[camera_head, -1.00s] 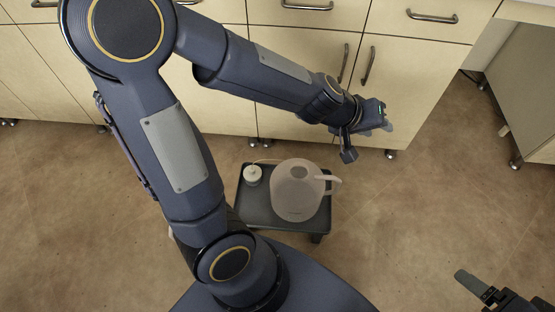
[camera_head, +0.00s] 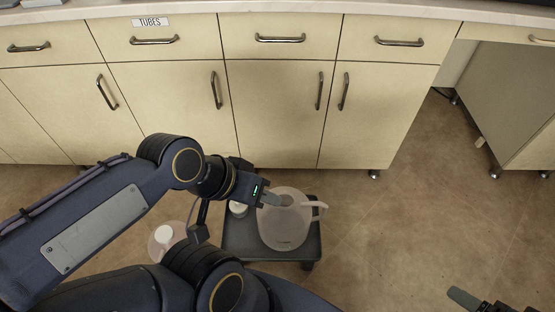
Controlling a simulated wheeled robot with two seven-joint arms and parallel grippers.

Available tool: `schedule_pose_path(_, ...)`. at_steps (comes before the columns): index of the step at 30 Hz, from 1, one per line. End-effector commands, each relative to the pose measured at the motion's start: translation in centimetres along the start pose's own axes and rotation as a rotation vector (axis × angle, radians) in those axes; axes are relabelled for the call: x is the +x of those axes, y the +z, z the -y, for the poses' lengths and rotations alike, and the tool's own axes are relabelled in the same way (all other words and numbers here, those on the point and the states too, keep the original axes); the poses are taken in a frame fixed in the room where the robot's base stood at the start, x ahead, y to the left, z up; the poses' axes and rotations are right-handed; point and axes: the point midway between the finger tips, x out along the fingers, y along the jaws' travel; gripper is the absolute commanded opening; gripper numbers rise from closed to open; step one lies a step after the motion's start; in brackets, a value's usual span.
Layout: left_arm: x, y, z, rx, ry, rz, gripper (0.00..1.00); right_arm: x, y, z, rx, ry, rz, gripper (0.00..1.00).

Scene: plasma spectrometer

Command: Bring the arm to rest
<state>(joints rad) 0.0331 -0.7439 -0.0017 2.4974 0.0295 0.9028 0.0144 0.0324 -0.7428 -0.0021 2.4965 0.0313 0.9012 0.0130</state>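My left arm comes in from the left, folded low in front of the cabinets. Its gripper (camera_head: 266,196) is at the near side of the picture's middle, in front of a translucent pitcher (camera_head: 287,226) in this view. Whether its fingers are apart is hard to see; nothing shows held in it. My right gripper (camera_head: 470,303) shows only partly at the lower right edge, with one grey finger clear, and its opening cannot be told.
The pitcher and a small white-capped container (camera_head: 238,209) stand on a dark tray cart (camera_head: 310,248). Another whitish vessel (camera_head: 164,235) shows behind my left arm. Cream cabinets (camera_head: 275,115) with metal handles line the back. Brown floor (camera_head: 400,230) is open to the right.

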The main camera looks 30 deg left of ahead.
Motion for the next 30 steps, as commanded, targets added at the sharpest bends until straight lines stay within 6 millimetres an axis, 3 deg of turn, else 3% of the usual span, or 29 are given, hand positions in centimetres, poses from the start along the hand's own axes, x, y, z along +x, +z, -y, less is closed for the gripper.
schedule_pose_path(5,-2.7,-1.4,-1.2,0.0,0.001,-0.001,0.37,-2.7,-1.4,1.2,0.0,0.0,0.0,0.8)
schedule_pose_path(8,-5.4,-2.8,-2.5,0.001,0.001,-0.001,0.37,-5.4,-2.7,2.5,0.0,0.0,0.0,0.8)
schedule_pose_path(21,-20.2,-10.2,-9.2,0.001,0.002,-0.002,0.37,-20.2,-10.2,9.2,0.0,0.0,0.0,0.8)
schedule_pose_path(25,-22.4,-11.3,-10.2,0.001,0.002,-0.002,0.37,-22.4,-11.3,10.2,0.0,0.0,0.0,0.8)
schedule_pose_path(30,-22.6,-11.4,-10.3,0.001,0.002,-0.001,0.37,-22.5,-11.4,10.3,0.0,0.0,0.0,0.8)
